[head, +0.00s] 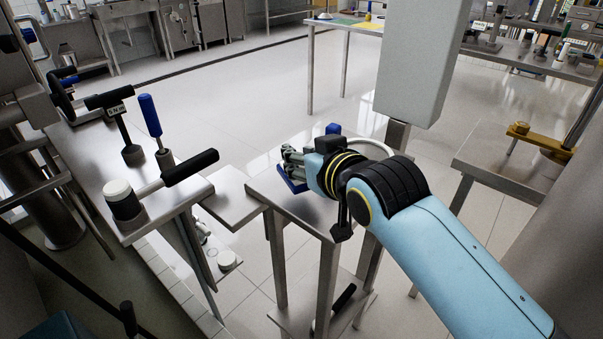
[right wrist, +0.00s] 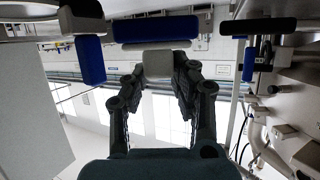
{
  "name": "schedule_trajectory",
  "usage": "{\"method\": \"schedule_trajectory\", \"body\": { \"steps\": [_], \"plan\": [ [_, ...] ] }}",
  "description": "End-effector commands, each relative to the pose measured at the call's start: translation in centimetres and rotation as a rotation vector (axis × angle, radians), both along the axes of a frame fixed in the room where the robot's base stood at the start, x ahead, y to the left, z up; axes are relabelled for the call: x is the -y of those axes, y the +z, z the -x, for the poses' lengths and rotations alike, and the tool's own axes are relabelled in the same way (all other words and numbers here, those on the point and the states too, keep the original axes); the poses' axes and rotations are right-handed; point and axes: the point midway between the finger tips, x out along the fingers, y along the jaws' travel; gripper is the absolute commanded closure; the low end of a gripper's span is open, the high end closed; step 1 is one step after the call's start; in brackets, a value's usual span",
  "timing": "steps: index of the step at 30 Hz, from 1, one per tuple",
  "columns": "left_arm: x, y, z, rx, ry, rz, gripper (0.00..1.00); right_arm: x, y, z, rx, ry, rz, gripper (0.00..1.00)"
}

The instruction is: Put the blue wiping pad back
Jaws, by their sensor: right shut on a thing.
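The blue wiping pad (head: 291,182) shows partly in the head view, at the end of my right arm, over the left part of a small steel table (head: 312,213). My right gripper (head: 291,160) is shut on the pad, by what looks like a pale block. In the right wrist view the blue pad (right wrist: 155,29) lies across just beyond my fingertips, with the pale block (right wrist: 158,64) between them. I cannot tell whether the pad touches the table. My wrist hides much of the far side. My left gripper is not in view.
Another blue piece (head: 333,129) shows just behind my right wrist. A steel bench (head: 90,165) at left carries a blue-handled tool (head: 149,115) and black-handled tools. A pale grey column (head: 422,60) stands behind my arm. The near tabletop is bare.

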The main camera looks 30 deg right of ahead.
Motion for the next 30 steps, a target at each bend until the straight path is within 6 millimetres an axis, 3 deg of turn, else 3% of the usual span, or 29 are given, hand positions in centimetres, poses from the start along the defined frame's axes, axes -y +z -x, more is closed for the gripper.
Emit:
{"method": "schedule_trajectory", "body": {
  "steps": [3, 6, 10, 21, 22, 27, 30],
  "plan": [
    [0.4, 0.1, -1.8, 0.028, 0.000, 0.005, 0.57, -0.1, -1.1, -0.3, -0.003, 0.000, 0.001, 1.00],
    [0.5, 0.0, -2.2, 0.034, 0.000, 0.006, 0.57, -0.1, -2.8, -0.2, -0.003, 0.000, 0.001, 1.00],
    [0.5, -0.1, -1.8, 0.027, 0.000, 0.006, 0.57, 0.0, -4.0, -0.2, -0.001, 0.000, 0.001, 1.00],
    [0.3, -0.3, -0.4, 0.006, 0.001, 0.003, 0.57, 0.0, -4.5, -0.2, 0.000, 0.001, 0.000, 1.00],
    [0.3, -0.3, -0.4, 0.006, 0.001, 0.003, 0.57, 0.0, -4.4, -0.2, 0.000, 0.001, 0.000, 0.73],
    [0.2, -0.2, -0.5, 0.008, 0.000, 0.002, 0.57, 0.0, -4.4, -0.2, 0.000, 0.001, 0.000, 0.52],
    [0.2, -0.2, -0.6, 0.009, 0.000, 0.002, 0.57, 0.0, -4.4, -0.2, 0.000, 0.001, 0.000, 0.52]
  ]
}}
